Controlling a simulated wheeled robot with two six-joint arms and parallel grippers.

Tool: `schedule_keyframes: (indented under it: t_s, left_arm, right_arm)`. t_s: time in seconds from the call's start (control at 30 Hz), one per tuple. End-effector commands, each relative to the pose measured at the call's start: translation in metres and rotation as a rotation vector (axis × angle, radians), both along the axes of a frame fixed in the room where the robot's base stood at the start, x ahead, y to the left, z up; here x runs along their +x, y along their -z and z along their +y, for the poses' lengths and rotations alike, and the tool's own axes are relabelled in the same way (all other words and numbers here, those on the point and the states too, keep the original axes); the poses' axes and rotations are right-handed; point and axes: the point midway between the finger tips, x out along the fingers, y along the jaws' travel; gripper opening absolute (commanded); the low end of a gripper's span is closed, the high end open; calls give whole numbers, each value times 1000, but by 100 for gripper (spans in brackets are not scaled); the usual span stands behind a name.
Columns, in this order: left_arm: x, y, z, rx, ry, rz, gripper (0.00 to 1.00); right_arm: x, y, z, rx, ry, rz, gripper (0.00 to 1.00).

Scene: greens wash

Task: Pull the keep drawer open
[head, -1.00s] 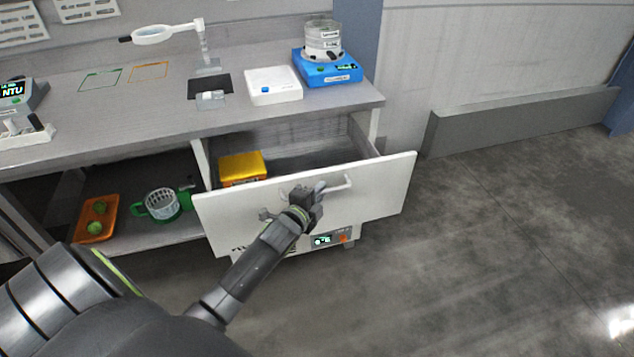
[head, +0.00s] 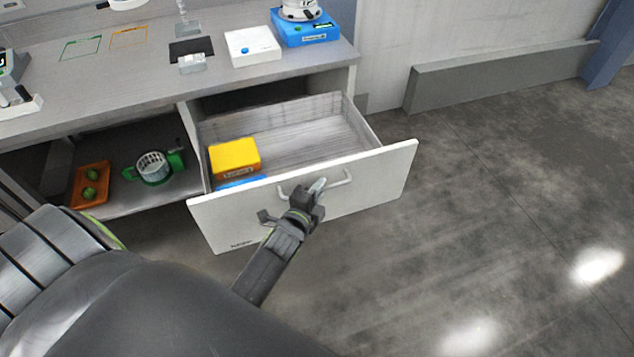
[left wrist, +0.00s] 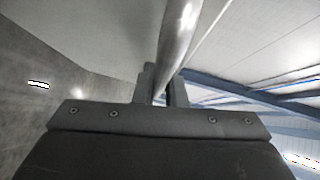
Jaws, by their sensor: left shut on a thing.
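The keep drawer (head: 375,178) is a white-fronted drawer under the bench, and it stands well out from the cabinet. Its inside shows, with a yellow-topped box (head: 234,155) and a blue thing (head: 240,182) at the left behind the front. My left gripper (head: 312,190) is shut on the drawer's bar handle (head: 340,180), in front of the drawer. In the left wrist view the metal handle bar (left wrist: 178,40) runs between the fingers. My right gripper is not in view.
The bench top (head: 120,85) carries a white device (head: 252,46) and a blue-based device (head: 306,28). On the lower shelf left of the drawer are an orange tray (head: 77,200) with green pieces and a green-handled basket (head: 152,167). The floor at right is clear.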

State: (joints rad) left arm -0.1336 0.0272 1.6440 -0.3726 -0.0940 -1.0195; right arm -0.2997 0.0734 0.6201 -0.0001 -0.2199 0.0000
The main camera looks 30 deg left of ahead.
Motion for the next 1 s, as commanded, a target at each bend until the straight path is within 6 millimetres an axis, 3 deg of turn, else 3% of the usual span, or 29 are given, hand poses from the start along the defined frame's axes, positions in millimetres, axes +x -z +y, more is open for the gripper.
schedule_keyframes:
  t_s: [0.27,0.3,0.47,0.77,1.0]
  left_arm:
    - [0,1,0,1,0,1,0]
    - [0,1,0,1,0,1,13]
    - [0,1,0,0,0,1,32]
    - [-2,0,0,0,0,0,32]
    - [-33,-8,-2,-2,-2,3,32]
  right_arm:
    - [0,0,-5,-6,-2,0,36]
    - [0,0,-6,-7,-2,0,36]
    - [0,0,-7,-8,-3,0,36]
    - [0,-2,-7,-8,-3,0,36]
    - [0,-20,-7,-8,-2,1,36]
